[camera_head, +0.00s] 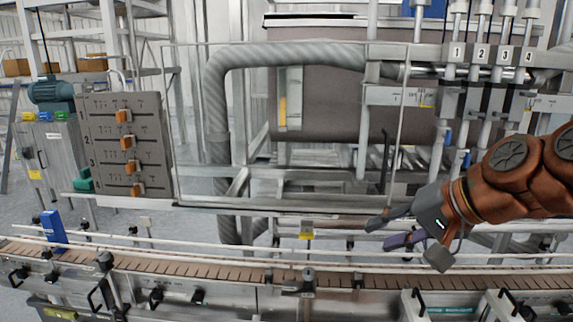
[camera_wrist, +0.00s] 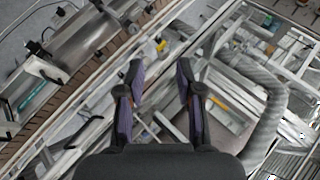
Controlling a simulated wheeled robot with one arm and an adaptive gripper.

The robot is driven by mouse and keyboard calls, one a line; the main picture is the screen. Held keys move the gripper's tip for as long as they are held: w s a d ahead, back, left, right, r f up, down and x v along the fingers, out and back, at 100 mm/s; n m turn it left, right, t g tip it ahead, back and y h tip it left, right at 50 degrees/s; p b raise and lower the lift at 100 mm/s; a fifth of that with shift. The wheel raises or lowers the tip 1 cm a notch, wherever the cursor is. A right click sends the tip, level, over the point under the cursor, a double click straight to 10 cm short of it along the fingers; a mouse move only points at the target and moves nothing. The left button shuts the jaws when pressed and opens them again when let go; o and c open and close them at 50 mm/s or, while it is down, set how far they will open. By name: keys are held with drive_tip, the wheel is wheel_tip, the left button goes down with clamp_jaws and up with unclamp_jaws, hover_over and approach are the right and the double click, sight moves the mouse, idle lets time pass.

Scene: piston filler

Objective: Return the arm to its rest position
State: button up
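My arm (camera_head: 515,175) is brown-orange and reaches in from the right side of the head view. My gripper (camera_head: 385,231) is at its end, in front of the filler's clear panel and a little above the conveyor in the picture. In the wrist view my gripper (camera_wrist: 160,85) shows two dark fingers standing well apart. Nothing is between them. The fingers appear clear of the machine, though the exact distance cannot be told.
A conveyor (camera_head: 190,264) with guide rails runs along the front. A control panel (camera_head: 127,145) with orange switches stands at left. A thick grey hose (camera_head: 290,55) bends behind the clear panel. Numbered filler cylinders (camera_head: 490,55) stand at upper right, close to my arm.

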drive_tip(key=s+a+f+n+g+h, duration=0.3)
drive_tip(key=s+a+f+g, duration=0.1)
drive_tip(key=s+f, duration=0.75)
drive_tip(key=s+d+f+n+g+h, duration=0.1)
drive_tip(key=s+d+f+g+h, duration=0.2)
drive_tip(key=s+f, duration=0.9)
drive_tip(key=d+g, duration=0.1)
drive_tip(key=d, duration=0.1)
drive_tip(key=shift+d+n+g+h, duration=0.3)
drive_tip(key=shift+n+h, duration=0.1)
